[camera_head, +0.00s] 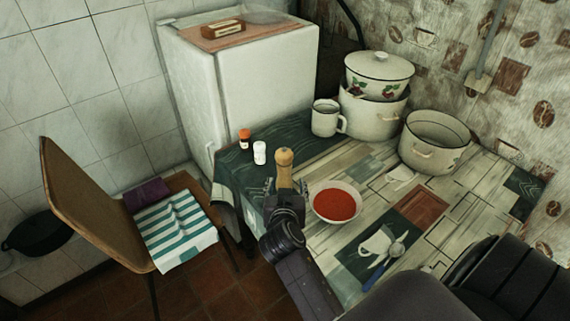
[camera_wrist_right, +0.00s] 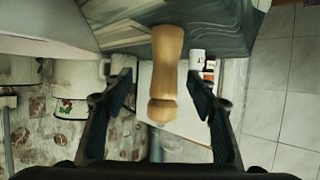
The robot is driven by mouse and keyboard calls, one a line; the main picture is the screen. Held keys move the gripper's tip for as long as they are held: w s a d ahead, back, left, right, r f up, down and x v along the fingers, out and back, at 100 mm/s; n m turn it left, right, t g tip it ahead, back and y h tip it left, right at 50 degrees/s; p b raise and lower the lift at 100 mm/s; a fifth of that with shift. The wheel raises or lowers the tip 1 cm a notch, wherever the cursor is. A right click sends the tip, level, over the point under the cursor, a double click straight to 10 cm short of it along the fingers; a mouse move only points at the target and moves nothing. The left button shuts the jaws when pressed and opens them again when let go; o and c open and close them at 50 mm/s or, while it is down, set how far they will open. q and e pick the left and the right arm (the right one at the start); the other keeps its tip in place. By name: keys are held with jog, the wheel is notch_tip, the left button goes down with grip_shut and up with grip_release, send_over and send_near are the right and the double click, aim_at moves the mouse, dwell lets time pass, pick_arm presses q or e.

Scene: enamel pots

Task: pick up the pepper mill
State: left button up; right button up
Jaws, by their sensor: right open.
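The pepper mill (camera_head: 285,165) is pale wood with a rounded knob on top. It stands upright near the table's left edge, left of the bowl of red soup. In the wrist view the mill (camera_wrist_right: 165,70) appears between my open fingers, with a gap on each side. My right gripper (camera_head: 286,186) is open at the mill and hides its lower part in the head view; its two dark fingers also show in the right wrist view (camera_wrist_right: 163,95). My left gripper does not show.
A bowl of red soup (camera_head: 336,203) stands close to the right of my gripper. A white shaker (camera_head: 260,153) and an orange-capped bottle (camera_head: 245,139) stand behind left. A mug (camera_head: 326,118), a stacked lidded pot (camera_head: 379,75) and another pot (camera_head: 434,142) stand farther back.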

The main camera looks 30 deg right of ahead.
aim_at(284, 178)
jog(key=x, duration=0.3)
jog(key=shift+w+p, duration=0.3)
jog(key=shift+w, duration=0.05)
jog(key=shift+a+x, duration=0.2)
jog(key=shift+x, duration=1.85)
jog(key=shift+f, duration=0.2)
jog(key=c, duration=0.7)
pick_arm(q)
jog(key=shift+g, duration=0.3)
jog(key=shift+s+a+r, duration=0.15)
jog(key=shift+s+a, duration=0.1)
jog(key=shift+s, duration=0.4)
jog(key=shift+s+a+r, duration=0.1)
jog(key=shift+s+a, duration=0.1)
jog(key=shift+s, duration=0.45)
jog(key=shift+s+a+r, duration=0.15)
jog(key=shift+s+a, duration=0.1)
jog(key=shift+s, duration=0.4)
pick_arm(e)
jog(key=c, duration=0.7)
jog(key=shift+r, duration=0.1)
pick_arm(q)
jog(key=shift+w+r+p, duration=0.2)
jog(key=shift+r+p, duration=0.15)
jog(key=shift+p, duration=0.25)
pick_arm(e)
notch_tip(284, 178, up, 20)
